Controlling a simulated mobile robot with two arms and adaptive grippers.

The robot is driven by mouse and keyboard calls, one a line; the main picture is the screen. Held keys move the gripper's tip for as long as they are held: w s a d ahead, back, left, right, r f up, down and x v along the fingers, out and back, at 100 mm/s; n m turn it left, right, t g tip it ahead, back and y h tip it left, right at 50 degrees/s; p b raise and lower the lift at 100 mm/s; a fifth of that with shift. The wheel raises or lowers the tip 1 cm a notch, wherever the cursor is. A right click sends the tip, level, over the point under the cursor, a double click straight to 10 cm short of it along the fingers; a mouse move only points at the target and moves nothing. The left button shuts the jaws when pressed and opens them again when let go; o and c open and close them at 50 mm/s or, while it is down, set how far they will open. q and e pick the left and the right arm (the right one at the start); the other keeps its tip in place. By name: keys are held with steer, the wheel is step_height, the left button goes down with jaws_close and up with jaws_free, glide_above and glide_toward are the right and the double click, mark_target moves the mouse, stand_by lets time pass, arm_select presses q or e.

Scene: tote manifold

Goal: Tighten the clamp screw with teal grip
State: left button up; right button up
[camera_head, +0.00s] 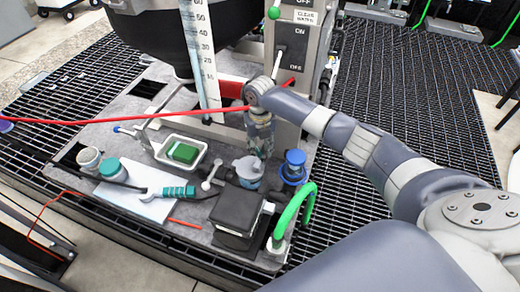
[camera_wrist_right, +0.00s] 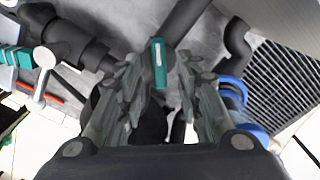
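The teal grip (camera_wrist_right: 158,62) shows in the right wrist view as a short upright bar on a dark grey fitting, between and a little beyond my fingertips. My right gripper (camera_wrist_right: 158,78) is open, with one finger on each side of the grip and gaps visible. In the head view my right gripper (camera_head: 260,150) points down over the pipework behind the grey-capped fitting (camera_head: 248,170), and it hides the grip there. My left gripper is not in view.
A teal ribbed handle (camera_head: 178,192) lies over a white plate (camera_head: 140,200). A white lever (camera_head: 212,175), a blue fitting (camera_head: 294,167), a black box (camera_head: 238,208) and a green hose (camera_head: 296,213) crowd the near side. A tray with a green block (camera_head: 184,152) is left. A red line (camera_head: 120,119) crosses behind.

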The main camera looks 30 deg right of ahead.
steer(key=shift+f, duration=0.6)
jaws_close()
steer(key=shift+m, duration=0.4)
